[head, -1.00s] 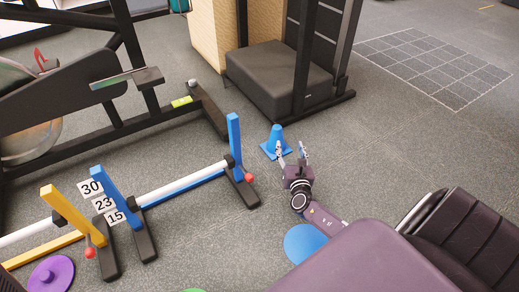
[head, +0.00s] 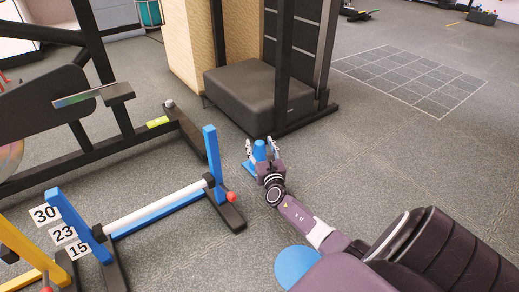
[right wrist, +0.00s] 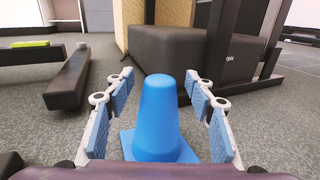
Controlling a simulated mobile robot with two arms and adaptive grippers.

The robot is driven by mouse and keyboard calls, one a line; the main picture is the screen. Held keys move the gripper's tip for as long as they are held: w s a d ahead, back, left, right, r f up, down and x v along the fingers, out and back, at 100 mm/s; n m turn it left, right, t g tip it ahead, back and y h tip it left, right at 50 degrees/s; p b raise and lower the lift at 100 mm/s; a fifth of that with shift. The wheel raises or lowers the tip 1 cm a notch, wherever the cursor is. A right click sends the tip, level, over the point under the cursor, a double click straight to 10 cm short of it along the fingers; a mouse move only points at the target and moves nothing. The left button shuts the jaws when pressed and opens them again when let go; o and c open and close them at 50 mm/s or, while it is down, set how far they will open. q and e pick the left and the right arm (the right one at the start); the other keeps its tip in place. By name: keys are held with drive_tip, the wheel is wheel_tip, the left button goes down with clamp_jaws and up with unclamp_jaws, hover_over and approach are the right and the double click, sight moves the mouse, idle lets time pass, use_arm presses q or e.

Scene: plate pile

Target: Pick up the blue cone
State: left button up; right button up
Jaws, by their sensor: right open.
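The blue cone (head: 259,151) stands upright on the grey floor in front of the black padded block. My right gripper (head: 261,147) is open, with its fingers on either side of the cone. In the right wrist view the cone (right wrist: 160,115) is centred between the two open fingers, with a visible gap to each one. Its square base (right wrist: 127,146) spreads out below, and its lower front is partly hidden by the gripper body. My left gripper is not in view.
The black padded block (head: 258,98) and a dark rack upright (head: 284,70) stand behind the cone. A blue hurdle post (head: 212,160) with a dark foot (head: 226,211) is at the left. A blue disc (head: 296,266) lies near my arm.

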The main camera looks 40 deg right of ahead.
drive_tip(key=shift+w+d, duration=0.2)
drive_tip(key=shift+w, duration=0.1)
clamp_jaws()
